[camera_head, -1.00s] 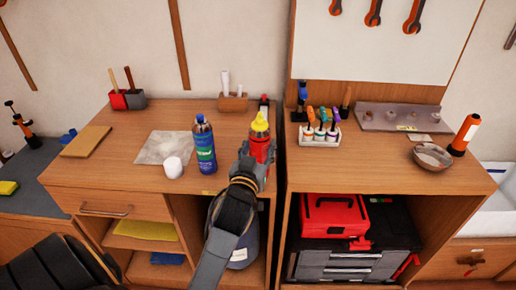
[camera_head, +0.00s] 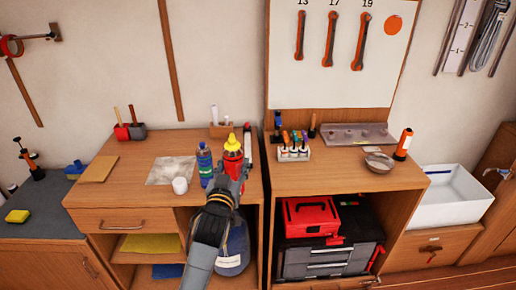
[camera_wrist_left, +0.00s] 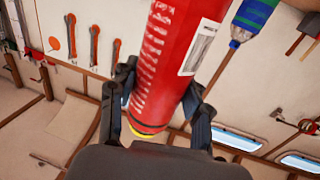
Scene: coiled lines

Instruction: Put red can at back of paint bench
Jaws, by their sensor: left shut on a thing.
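The red can (camera_head: 232,150) has a yellow nozzle top and is held by my left gripper (camera_head: 236,168) over the front part of the paint bench (camera_head: 128,182). In the left wrist view the can (camera_wrist_left: 172,55) fills the space between the two fingers of the left gripper (camera_wrist_left: 162,104), with a white label on its side. The gripper hides the can's lower part in the head view, so its height above the bench top is hard to tell. My right gripper is not in view.
A second bench (camera_head: 345,172) adjoins right.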

